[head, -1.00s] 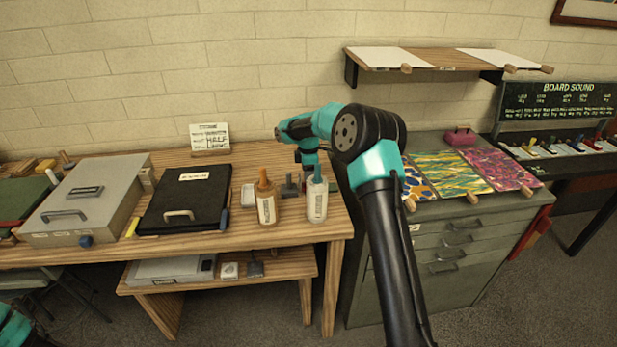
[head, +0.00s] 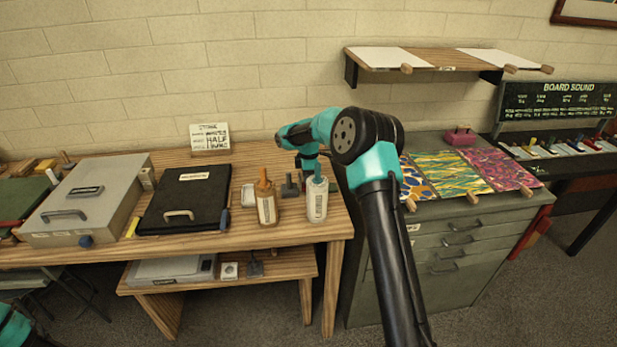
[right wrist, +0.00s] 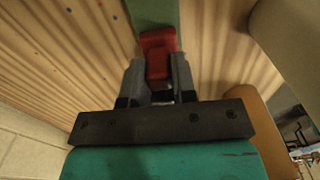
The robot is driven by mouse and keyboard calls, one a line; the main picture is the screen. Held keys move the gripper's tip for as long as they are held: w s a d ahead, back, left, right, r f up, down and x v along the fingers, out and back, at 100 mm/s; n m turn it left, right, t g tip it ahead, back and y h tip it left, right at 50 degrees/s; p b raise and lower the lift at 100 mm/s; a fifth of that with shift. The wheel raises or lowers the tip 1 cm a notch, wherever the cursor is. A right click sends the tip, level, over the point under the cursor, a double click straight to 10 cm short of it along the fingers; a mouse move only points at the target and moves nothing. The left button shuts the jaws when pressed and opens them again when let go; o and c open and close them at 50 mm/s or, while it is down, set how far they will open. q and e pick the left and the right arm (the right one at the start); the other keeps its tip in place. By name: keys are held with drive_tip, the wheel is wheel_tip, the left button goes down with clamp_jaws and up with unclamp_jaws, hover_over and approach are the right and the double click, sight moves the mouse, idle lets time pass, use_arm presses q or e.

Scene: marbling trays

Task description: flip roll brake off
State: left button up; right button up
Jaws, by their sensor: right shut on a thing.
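A red lever piece (right wrist: 158,46), which looks like the roll brake, shows in the right wrist view at the end of a green bar (right wrist: 154,12). My right gripper (right wrist: 157,72) is shut on this red piece, with one grey finger on each side of it. In the head view my right wrist points down over the wooden table, behind a white bottle (head: 317,203). The bottle hides the fingertips and the red piece there. Of my left arm only a teal part shows at the lower left corner; its gripper is out of view.
A brown bottle (head: 266,203) stands left of the white one. A dark grey tool (head: 290,188) stands behind them. A black case (head: 185,197) and a grey case (head: 88,198) lie further left. A green-grey cabinet (head: 450,250) adjoins the table at right.

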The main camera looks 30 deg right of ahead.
clamp_jaws()
drive_tip(key=shift+s+d, duration=0.3)
drive_tip(key=shift+d, duration=0.45)
drive_tip(key=shift+s+d, duration=0.35)
drive_tip(key=shift+d, duration=0.4)
drive_tip(key=shift+s+d, duration=0.3)
drive_tip(key=shift+d, duration=0.45)
drive_tip(key=o, duration=0.9)
unclamp_jaws()
drive_tip(key=shift+r, duration=0.1)
wheel_tip(320, 180, up, 17)
drive_tip(key=shift+r, duration=0.15)
